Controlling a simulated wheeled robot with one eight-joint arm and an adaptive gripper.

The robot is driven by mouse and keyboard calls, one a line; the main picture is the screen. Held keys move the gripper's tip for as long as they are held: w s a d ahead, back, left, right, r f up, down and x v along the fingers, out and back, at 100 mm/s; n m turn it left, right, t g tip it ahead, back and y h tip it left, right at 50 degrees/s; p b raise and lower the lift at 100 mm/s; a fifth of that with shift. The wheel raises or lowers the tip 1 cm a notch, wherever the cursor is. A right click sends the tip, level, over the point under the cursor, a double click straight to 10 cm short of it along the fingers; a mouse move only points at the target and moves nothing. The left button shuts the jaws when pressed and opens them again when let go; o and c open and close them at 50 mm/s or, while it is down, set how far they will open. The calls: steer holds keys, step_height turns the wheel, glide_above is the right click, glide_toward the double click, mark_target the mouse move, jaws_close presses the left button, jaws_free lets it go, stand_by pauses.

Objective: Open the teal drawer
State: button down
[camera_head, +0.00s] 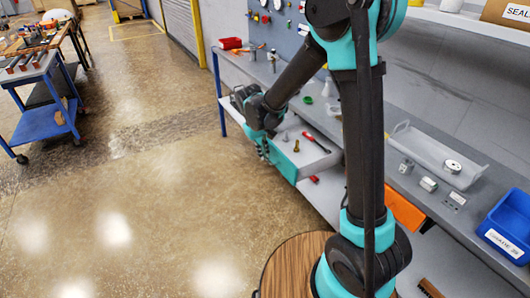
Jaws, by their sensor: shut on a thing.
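The teal drawer (284,166) stands pulled out from under the grey workbench at the middle of the view. Its teal front faces left and its light inside shows. A red-handled tool, a brass-coloured piece and a small grey part lie in it. My gripper (264,150) is at the outer side of the drawer front and is shut on the drawer's handle. The handle is too small and too covered by my gripper to see clearly. My arm hides part of the drawer's right end and the bench behind it.
An orange drawer front (404,209) shows under the bench, right of my arm. A grey tray (438,155), metal parts and a blue bin (508,222) stand on the bench. A blue cart (45,122) is at far left. The floor (150,200) left of the drawer is clear.

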steer(key=c, duration=1.6)
jaws_free()
steer(key=shift+f, duration=0.1)
steer(key=shift+c, duration=0.2)
step_height(320, 180, up, 12)
steer(key=s+a, duration=0.1)
steer(key=a, duration=0.1)
steer(key=shift+s, duration=0.15)
steer(key=shift+f, duration=0.1)
steer(key=s+d+f+m+t+y, duration=0.1)
steer(key=s+d+f, duration=0.15)
steer(key=d, duration=0.45)
steer(key=s+d+f+m, duration=0.1)
steer(key=s+d+m, duration=0.15)
steer(key=d, duration=0.45)
steer(key=s+d+f+m+t, duration=0.2)
steer(key=s+d+f, duration=0.4)
steer(key=s+d, duration=0.5)
steer(key=shift+s+d+f+m+y, duration=0.2)
steer(key=shift+s+d+m+y, duration=0.2)
steer(key=shift+s+m, duration=0.15)
